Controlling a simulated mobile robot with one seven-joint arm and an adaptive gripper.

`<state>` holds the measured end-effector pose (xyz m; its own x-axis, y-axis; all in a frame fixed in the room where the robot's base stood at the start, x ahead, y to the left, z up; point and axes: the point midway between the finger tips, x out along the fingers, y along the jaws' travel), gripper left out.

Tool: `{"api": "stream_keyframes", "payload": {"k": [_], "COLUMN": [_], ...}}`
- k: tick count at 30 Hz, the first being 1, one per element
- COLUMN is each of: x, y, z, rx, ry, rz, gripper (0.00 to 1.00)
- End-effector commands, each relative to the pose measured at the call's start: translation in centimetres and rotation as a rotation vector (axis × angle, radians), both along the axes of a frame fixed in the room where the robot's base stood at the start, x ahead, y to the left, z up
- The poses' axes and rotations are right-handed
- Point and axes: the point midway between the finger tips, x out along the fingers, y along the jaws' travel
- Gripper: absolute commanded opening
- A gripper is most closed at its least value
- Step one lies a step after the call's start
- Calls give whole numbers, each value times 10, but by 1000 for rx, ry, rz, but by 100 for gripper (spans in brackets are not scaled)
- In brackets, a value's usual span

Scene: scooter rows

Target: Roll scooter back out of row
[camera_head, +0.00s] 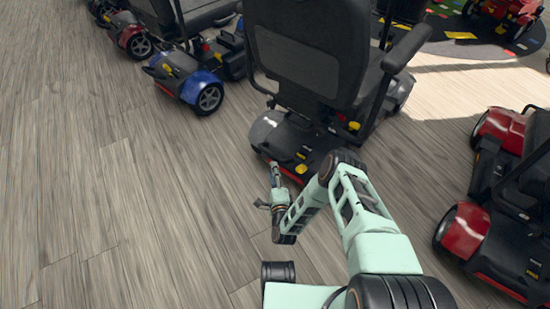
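A mobility scooter (310,62) with a black seat, grey backrest panel and armrests stands just ahead of me, its back toward me. Its dark rear body has silver-grey side covers (267,128), a yellow lever (301,169) and a red strip low at the back. My gripper (274,172) is low at the left part of this scooter's rear, close to the red strip. Whether it touches the scooter I cannot tell. The fingers are too small to show whether they are open or shut.
A blue scooter (201,86) stands to the left, with a red one (131,33) beyond it. Another red scooter (508,10) is at the far right on a dark mat. The wooden floor (120,200) at left is clear.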

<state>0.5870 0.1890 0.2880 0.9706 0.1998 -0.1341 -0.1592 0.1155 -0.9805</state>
Motion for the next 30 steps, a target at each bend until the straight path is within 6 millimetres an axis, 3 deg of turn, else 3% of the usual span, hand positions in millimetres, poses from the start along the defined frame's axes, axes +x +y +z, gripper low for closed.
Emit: {"api": "stream_keyframes", "payload": {"k": [16, 21, 30], "x": [88, 100, 101], "y": [19, 21, 21], "z": [-13, -13, -13], "rx": [-2, -2, -3], "ry": [-3, -2, 0], "rz": [2, 2, 3], "gripper": [33, 33, 33]}}
